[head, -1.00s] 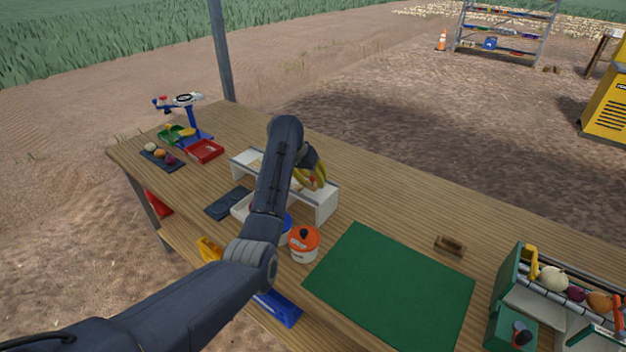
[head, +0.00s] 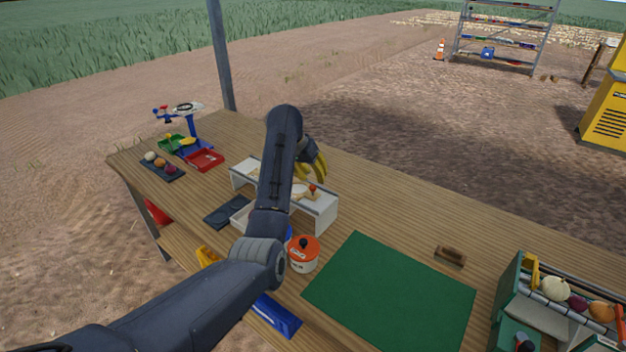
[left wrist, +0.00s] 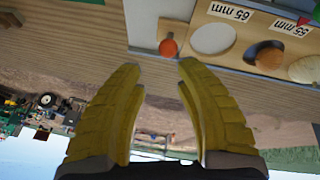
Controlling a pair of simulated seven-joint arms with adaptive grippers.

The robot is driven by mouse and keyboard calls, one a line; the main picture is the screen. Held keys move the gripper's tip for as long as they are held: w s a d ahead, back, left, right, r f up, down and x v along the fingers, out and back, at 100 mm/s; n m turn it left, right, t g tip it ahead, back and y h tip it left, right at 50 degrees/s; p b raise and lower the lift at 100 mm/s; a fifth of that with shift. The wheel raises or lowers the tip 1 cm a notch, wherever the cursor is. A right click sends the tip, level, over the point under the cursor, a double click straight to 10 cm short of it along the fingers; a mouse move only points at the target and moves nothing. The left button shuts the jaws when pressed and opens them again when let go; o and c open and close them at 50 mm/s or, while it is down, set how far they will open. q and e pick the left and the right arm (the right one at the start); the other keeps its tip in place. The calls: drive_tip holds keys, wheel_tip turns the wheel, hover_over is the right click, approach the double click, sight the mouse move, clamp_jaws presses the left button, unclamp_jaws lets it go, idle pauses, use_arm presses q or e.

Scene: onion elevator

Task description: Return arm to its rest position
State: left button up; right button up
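My left arm (head: 280,150) reaches in from the lower left over the wooden table. My left gripper (head: 318,165) has yellow fingers and is just above and behind the white sizing stand (head: 325,213). In the left wrist view the two fingers of the left gripper (left wrist: 161,75) are apart, with nothing between them. My right gripper is not in view.
A lidded orange-and-white pot (head: 303,254) stands before the stand. A green mat (head: 390,295) lies to its right. A green crate (head: 510,290) with onions is at the right edge. Trays and a blue scale (head: 190,125) are at the far left. The table behind the mat is mostly clear.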

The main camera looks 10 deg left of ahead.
use_arm(q)
drive_tip(key=shift+r, duration=0.25)
